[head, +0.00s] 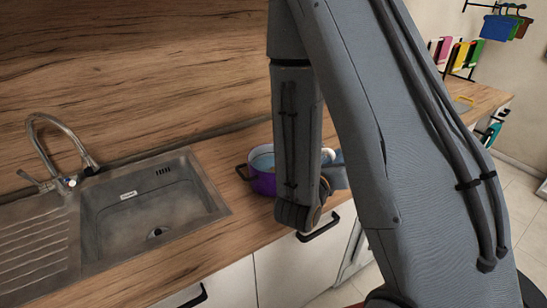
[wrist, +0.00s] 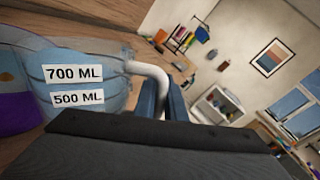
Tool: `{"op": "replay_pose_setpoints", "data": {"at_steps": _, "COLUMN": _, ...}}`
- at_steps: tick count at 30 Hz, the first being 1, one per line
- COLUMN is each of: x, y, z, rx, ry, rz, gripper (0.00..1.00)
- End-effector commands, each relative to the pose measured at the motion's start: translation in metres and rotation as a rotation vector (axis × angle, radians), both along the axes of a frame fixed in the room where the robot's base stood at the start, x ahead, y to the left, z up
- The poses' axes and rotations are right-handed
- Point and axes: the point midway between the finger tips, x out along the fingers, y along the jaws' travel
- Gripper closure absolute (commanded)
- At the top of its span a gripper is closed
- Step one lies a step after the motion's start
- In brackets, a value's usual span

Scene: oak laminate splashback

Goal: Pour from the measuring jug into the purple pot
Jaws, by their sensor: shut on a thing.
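The purple pot (head: 262,183) stands on the wooden counter right of the sink, partly behind my arm. Its inside looks light blue with a yellowish patch. It also shows at the left edge of the wrist view (wrist: 18,118). The measuring jug (wrist: 85,75) is bluish and see-through, with labels reading 700 ML and 500 ML and a white handle. My gripper (wrist: 163,100) is shut on the handle. The jug's body is beside the pot in the wrist view; its exact tilt I cannot tell. In the head view my arm hides most of the jug.
A metal sink (head: 150,205) with a tap (head: 60,150) lies left of the pot. The wooden splashback (head: 130,70) rises behind. Black handles (head: 318,228) stick out from the cabinet fronts below. Colourful boards (head: 455,55) stand at the far right end of the counter.

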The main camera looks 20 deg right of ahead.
Motion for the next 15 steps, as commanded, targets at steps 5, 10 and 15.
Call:
{"op": "replay_pose_setpoints", "data": {"at_steps": 5, "x": 0.0028, "y": 0.0016, "z": 0.0054, "rx": -0.011, "ry": 0.012, "rz": 0.0, "gripper": 1.0}}
{"op": "replay_pose_setpoints", "data": {"at_steps": 10, "x": 0.0051, "y": 0.003, "z": 0.0085, "rx": -0.021, "ry": 0.027, "rz": 0.0, "gripper": 1.0}}
{"op": "replay_pose_setpoints", "data": {"at_steps": 15, "x": 0.0075, "y": 0.0046, "z": 0.0114, "rx": -0.032, "ry": 0.043, "rz": 0.001, "gripper": 1.0}}
